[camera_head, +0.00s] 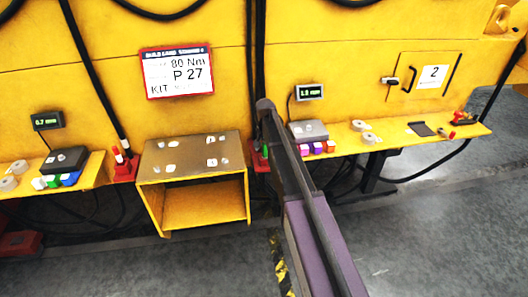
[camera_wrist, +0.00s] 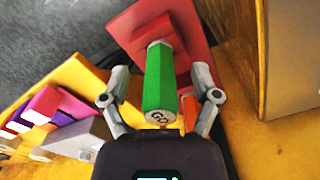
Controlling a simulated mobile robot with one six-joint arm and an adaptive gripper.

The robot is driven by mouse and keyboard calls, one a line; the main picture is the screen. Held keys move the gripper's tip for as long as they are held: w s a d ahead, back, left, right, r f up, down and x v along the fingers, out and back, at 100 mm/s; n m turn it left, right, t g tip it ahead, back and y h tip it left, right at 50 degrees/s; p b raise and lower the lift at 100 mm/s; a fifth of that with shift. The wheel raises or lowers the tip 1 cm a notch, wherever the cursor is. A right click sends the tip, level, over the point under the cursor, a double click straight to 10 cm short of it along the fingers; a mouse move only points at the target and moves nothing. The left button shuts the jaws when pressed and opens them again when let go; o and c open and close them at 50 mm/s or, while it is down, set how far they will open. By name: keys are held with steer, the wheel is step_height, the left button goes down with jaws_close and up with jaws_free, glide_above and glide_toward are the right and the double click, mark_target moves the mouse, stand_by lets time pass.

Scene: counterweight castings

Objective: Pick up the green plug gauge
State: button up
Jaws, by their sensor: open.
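The green plug gauge (camera_wrist: 160,80), a green bar with "GO" on its pale end face, stands out of a red block (camera_wrist: 205,60) in the wrist view. My gripper (camera_wrist: 160,98) is open, with one finger on either side of the gauge and gaps showing on both sides. An orange piece shows partly behind the gauge's near end. In the head view my arm covers the gripper and most of this spot; a bit of the red block (camera_head: 258,165) shows beside the arm.
A grey-topped yellow box (camera_head: 190,155) stands left of my arm. A scale (camera_head: 308,131) and rings stand on the right ledge. Black cables hang nearby.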

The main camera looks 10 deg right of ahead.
jaws_close()
steer(key=shift+r, duration=0.2)
stand_by(0.4)
step_height(320, 180, up, 3)
steer(key=p, duration=0.3)
steer(key=shift+f, duration=0.1)
steer(key=s+a+r+p, duration=0.1)
steer(key=s+a, duration=0.1)
steer(key=s, duration=0.5)
steer(key=s+a+p, duration=0.1)
steer(key=s+a, duration=0.1)
steer(key=s, duration=0.6)
steer(key=shift+s+r, duration=0.3)
steer(key=shift+r, duration=0.1)
step_height(320, 180, up, 13)
steer(key=p, duration=1.3)
steer(key=shift+r, duration=0.15)
steer(key=shift+s, duration=0.1)
